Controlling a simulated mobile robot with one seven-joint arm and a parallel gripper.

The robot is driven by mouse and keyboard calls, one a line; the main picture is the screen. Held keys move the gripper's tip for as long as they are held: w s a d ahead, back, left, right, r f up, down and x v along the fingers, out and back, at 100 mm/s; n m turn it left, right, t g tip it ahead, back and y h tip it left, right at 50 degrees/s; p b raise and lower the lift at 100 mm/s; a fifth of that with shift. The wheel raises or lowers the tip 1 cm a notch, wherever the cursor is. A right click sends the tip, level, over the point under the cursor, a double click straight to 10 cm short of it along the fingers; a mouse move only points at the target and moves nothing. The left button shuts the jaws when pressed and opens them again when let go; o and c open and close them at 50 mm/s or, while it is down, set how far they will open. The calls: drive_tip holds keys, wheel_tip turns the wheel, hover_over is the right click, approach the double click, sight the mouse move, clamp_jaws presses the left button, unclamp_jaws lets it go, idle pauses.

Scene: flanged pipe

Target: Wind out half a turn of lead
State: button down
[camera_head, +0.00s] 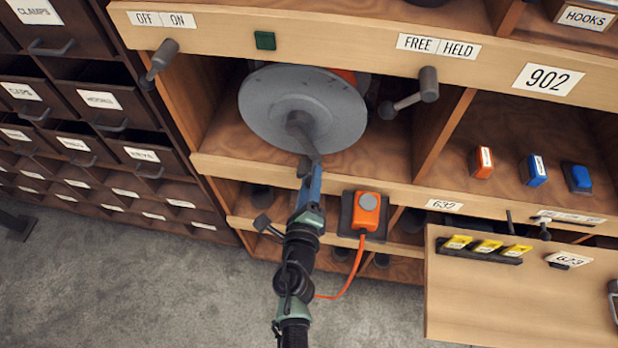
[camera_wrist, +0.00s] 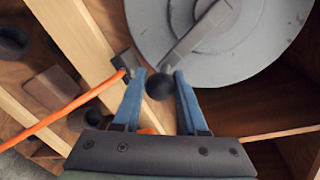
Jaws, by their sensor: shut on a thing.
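A grey reel disc (camera_head: 300,105) stands in the open bay, with a flat crank arm (camera_head: 303,132) on its face. Some orange shows behind its upper edge. My gripper (camera_head: 310,172) is at the lower end of the crank. In the wrist view, my blue fingers (camera_wrist: 160,82) are shut on the dark round crank knob (camera_wrist: 160,87), one on each side. The orange lead (camera_head: 354,265) hangs from an orange box with a grey button (camera_head: 368,207) and passes down behind my arm. The lead also crosses the wrist view's left side (camera_wrist: 60,112).
Another lever (camera_head: 158,62) leans near the OFF/ON label. A green square (camera_head: 264,40) is on the top rail. Dark drawers (camera_head: 85,110) stand left; a wooden panel (camera_head: 520,300) juts out lower right.

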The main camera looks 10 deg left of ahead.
drive_tip(key=shift+c, duration=2.3)
unclamp_jaws()
drive_tip(key=shift+s, duration=0.1)
drive_tip(key=s+r, duration=0.2)
drive_tip(key=s, duration=1)
drive_tip(key=shift+s, duration=0.35)
